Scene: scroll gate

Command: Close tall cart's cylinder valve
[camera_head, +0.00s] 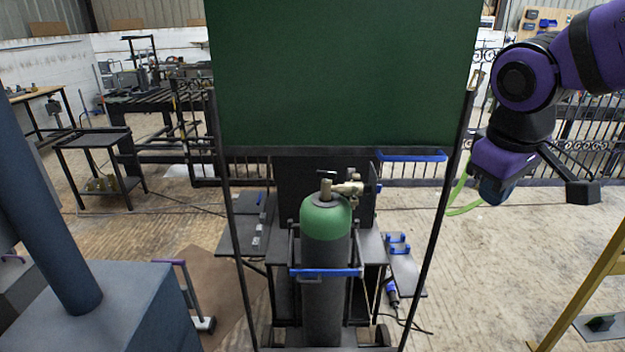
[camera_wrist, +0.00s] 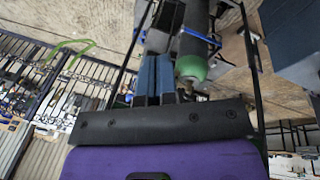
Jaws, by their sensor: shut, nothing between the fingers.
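A dark gas cylinder (camera_head: 324,300) with a green shoulder (camera_head: 325,222) stands upright in a cart with a blue bar (camera_head: 327,272). Its valve (camera_head: 326,186) sits on top, with a small dark handle (camera_head: 326,174) and brass fittings (camera_head: 348,188) on its right side. My gripper (camera_head: 492,192) is at the right, well apart from the cylinder and outside the frame's right post. In the wrist view my gripper's blue fingers (camera_wrist: 154,78) are together and empty. The cylinder's green shoulder (camera_wrist: 191,67) shows beyond them there; the valve is not clear in that view.
A green screen (camera_head: 345,70) in a dark frame hangs above the cylinder, its posts on both sides of the cart. A blue-grey box (camera_head: 95,310) is at lower left. A yellow post (camera_head: 590,285) is at lower right. Floor between my gripper and the post is open.

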